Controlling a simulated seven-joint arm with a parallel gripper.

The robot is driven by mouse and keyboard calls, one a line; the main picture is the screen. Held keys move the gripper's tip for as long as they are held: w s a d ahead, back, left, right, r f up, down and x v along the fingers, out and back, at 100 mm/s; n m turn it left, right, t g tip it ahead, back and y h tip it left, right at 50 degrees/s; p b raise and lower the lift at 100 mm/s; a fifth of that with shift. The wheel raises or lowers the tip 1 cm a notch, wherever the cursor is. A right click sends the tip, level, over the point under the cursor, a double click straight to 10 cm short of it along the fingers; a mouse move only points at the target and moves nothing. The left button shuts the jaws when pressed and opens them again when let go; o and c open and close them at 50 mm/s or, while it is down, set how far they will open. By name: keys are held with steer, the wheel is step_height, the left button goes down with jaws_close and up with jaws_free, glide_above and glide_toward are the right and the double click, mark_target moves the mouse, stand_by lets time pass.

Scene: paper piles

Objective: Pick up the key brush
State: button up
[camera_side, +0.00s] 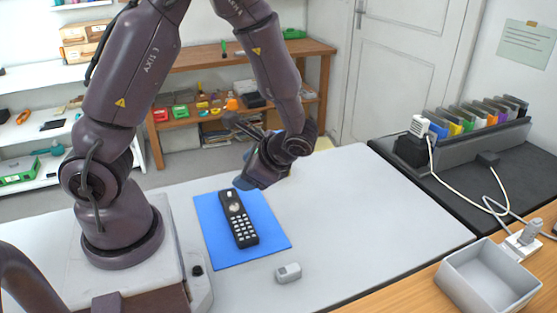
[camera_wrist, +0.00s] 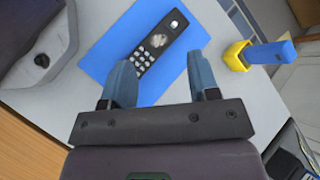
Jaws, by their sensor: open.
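A blue handle standing in a yellow block (camera_wrist: 237,56), which looks like the key brush (camera_wrist: 272,52), is at the right in the wrist view, beside the blue mat. In the side view it is mostly hidden behind my arm. My gripper (camera_side: 244,182) hangs above the far part of the mat in the side view. In the wrist view my gripper (camera_wrist: 160,72) has its two blue fingers spread with nothing held between them. The brush lies outside the fingers, to the right of the right finger.
A black keypad handset (camera_side: 240,222) lies on the blue mat (camera_side: 270,240). A small grey block (camera_side: 288,272) sits in front of the mat. A grey tray (camera_side: 489,278) stands at the right, near a white cable (camera_side: 465,182). The table's right part is clear.

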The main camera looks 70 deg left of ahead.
steer(key=w+a+f+m+t+y, duration=0.2)
steer(key=w+a+f+m+y, duration=0.2)
steer(key=a+f+m+y, duration=0.3)
steer(key=w+a+m+t+y, duration=0.2)
steer(key=w+a+m+t, duration=0.1)
steer(key=w+m+t, duration=0.5)
steer(key=x, duration=1.2)
steer(key=shift+s+r, duration=0.15)
steer(key=shift+r, duration=0.4)
steer(key=shift+a, duration=0.1)
steer(key=shift+c, duration=0.2)
steer(key=c, duration=1)
